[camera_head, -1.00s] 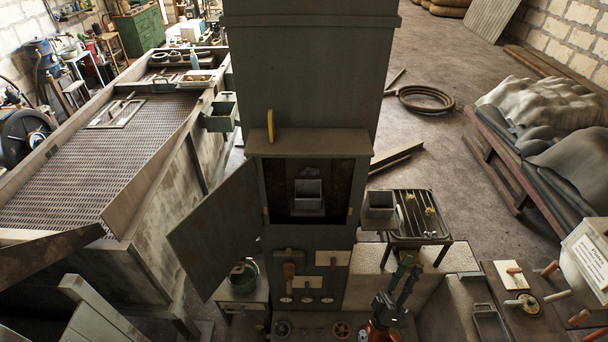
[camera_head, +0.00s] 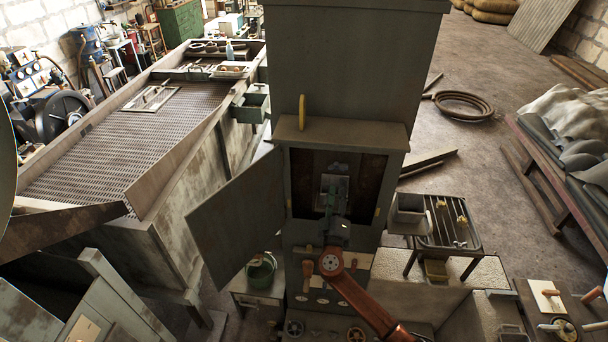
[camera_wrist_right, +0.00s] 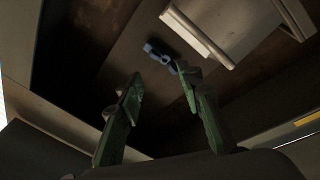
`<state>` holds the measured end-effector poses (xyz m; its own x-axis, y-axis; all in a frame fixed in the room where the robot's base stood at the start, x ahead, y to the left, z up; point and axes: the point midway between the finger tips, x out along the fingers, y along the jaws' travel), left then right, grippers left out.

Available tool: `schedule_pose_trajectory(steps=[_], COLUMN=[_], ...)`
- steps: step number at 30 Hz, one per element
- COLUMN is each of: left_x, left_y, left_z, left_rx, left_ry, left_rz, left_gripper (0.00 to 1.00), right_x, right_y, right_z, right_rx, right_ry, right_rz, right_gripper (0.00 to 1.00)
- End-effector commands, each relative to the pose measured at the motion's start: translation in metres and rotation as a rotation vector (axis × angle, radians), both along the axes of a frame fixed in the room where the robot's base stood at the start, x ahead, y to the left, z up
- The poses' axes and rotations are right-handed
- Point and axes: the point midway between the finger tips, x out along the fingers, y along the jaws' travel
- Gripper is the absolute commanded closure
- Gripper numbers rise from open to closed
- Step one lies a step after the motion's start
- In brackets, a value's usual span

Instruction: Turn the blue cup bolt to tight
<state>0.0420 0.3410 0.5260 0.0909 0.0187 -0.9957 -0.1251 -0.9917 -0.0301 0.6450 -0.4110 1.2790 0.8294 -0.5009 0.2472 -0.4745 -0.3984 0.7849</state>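The blue cup bolt (camera_wrist_right: 162,54) shows in the right wrist view as a small blue lobed piece on the brown back wall of the cabinet, beside a pale metal box. My right gripper (camera_wrist_right: 158,80) is open, its two green fingers apart with nothing between them. The bolt lies beyond the fingertips, nearer the right finger; whether that finger touches it I cannot tell. In the head view, my right gripper (camera_head: 333,190) reaches into the open cabinet and covers part of the box. My left gripper is not in view.
The cabinet door (camera_head: 238,215) stands open to the left. The cabinet's side walls and the box (camera_wrist_right: 228,28) leave a narrow space around the gripper. A green pot (camera_head: 260,270) stands below the door. A slatted stand (camera_head: 448,222) is to the right.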

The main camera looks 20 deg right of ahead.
Motion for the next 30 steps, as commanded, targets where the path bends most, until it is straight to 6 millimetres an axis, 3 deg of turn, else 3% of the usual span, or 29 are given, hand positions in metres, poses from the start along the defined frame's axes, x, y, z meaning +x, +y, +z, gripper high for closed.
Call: schedule_pose_trajectory(steps=[18, 30], left_x=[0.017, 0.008], left_y=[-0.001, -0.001], left_z=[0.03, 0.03], left_rx=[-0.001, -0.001], left_ry=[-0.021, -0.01], left_rz=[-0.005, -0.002], left_gripper=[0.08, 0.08], right_x=[0.068, 0.072], right_y=[-0.033, -0.036], right_z=[0.016, 0.015], right_rx=[-0.006, -0.004], right_ry=[0.022, 0.021], right_rz=[0.014, 0.015], right_gripper=[0.66, 0.69])
